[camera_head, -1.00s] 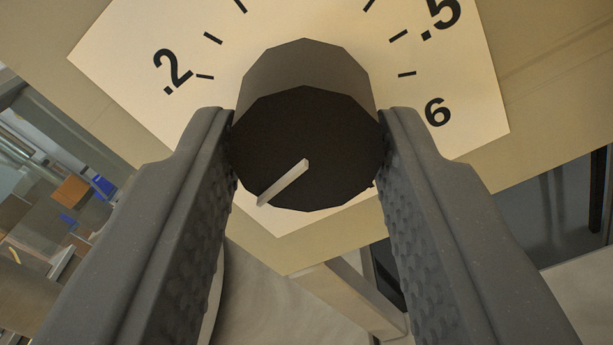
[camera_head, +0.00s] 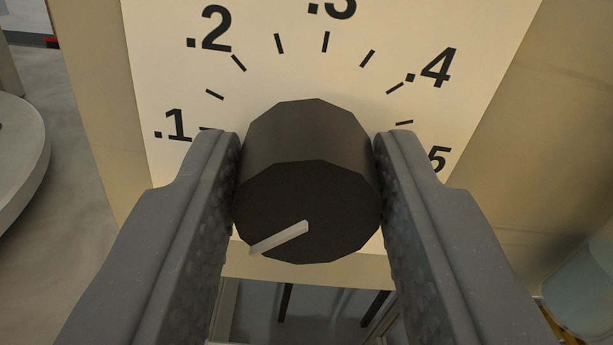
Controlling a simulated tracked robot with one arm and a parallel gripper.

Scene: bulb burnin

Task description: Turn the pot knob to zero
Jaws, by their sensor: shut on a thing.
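A dark, many-sided pot knob (camera_head: 305,205) stands out from a cream dial plate (camera_head: 180,70). My gripper (camera_head: 307,170) is shut on the knob, one finger against each side. A white pointer line (camera_head: 280,238) on the knob's front face runs from near its middle to its lower left edge, pointing left and slightly down in the picture. On the dial, .1 (camera_head: 173,125) is at the left, .2 (camera_head: 209,28) at upper left, .3 at the top, .4 (camera_head: 431,67) at upper right and .5 at the right. My fingers hide the dial's lower left; no zero mark shows.
The dial plate sits on a tan panel (camera_head: 510,140). A pale round surface (camera_head: 20,160) is at the left edge. A bluish rounded thing (camera_head: 590,280) is at lower right. Dark bars show below the panel.

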